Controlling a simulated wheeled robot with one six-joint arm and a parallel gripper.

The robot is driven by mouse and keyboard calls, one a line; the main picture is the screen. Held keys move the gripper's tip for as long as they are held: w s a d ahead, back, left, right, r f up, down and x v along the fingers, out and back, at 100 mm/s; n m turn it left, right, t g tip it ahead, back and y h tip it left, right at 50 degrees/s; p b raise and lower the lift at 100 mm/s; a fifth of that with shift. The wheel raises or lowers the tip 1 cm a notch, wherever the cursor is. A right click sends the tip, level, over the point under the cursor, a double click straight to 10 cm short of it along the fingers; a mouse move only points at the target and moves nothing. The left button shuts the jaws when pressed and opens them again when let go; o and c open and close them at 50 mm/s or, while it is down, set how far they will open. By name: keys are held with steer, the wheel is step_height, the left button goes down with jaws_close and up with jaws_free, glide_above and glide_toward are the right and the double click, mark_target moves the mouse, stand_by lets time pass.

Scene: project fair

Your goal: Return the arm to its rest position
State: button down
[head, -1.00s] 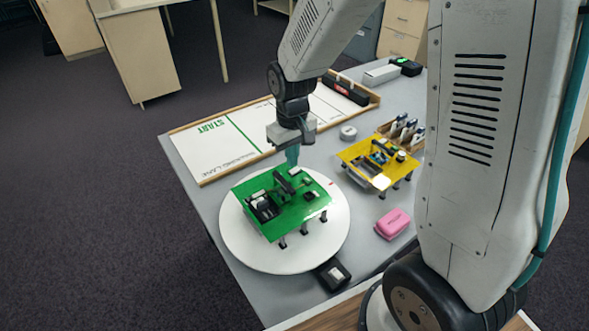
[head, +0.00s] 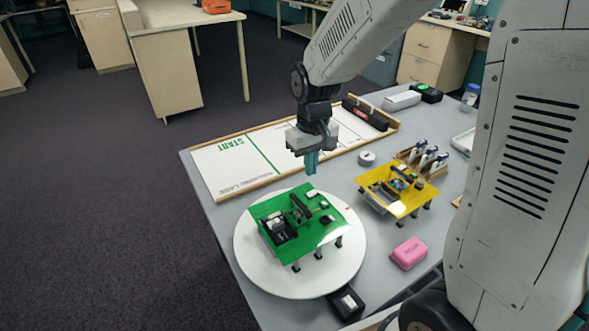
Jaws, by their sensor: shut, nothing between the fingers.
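My gripper (head: 311,168) hangs in the air with its teal fingers pointing down and shut, nothing between them. In the picture it is just above the far edge of the green board (head: 327,232), apart from it. The green board carries black parts and stands on short legs on a white round plate (head: 255,262). My arm comes down to the gripper from the upper right.
A yellow board (head: 402,205) on legs, a pink case (head: 409,253), a grey roll (head: 367,158) and a black box (head: 346,303) are on the grey table (head: 216,216). A white framed lane board (head: 231,164) lies along the far side. A wooden rack (head: 427,164) stands behind the yellow board.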

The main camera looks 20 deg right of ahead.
steer(key=s+d+r, duration=0.1)
steer(key=s+r, duration=0.3)
steer(key=s, duration=0.4)
steer(key=s+d+r+m+t, duration=0.1)
steer(key=s+r, duration=0.4)
steer(key=s, duration=0.3)
steer(key=s+d+r+m, duration=0.1)
steer(key=s+r, duration=0.4)
steer(key=s, duration=0.3)
